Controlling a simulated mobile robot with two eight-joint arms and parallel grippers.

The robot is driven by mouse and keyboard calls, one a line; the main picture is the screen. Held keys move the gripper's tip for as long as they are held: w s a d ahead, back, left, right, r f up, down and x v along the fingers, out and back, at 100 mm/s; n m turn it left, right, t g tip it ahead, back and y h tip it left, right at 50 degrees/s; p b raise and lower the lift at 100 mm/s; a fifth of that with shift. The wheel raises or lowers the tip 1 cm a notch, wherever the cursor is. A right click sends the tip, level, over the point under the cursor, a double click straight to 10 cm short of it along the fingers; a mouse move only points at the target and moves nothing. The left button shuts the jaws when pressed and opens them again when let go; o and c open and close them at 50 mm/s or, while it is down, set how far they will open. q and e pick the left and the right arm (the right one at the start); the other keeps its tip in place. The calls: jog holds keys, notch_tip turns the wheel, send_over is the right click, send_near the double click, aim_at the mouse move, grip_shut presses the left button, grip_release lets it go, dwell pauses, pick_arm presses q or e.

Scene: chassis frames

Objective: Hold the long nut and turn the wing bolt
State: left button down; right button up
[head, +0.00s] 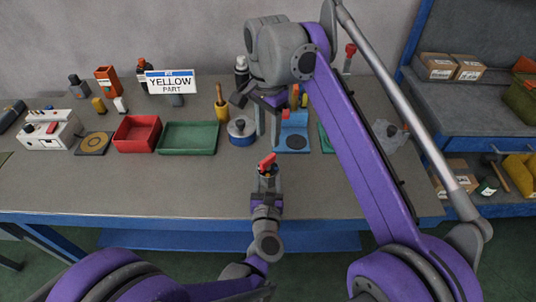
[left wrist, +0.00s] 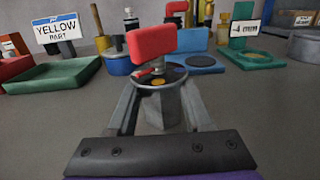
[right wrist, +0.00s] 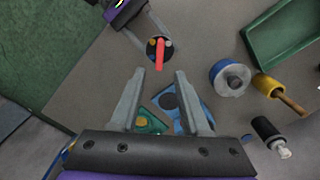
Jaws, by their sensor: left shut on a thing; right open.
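The wing bolt (head: 267,160) has a red wing and sits on top of the long nut (left wrist: 162,108), a grey upright piece. My left gripper (head: 267,178) is shut around the nut above the table's front part; in the left wrist view the fingers press it from both sides. The red wing also shows in the left wrist view (left wrist: 152,42), above the fingers. My right gripper (head: 268,138) is open and points down, behind and above the bolt. In the right wrist view the wing bolt (right wrist: 160,52) lies just beyond the open fingertips, apart from them.
A green tray (head: 188,138) and a red tray (head: 137,133) lie to the left. A "YELLOW PART" sign (head: 171,82) stands behind them. The front table strip is clear.

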aim_at(268, 157)
notch_tip(268, 157, down, 9)
jog(key=shift+r, duration=0.2)
grip_shut()
dwell(0.3)
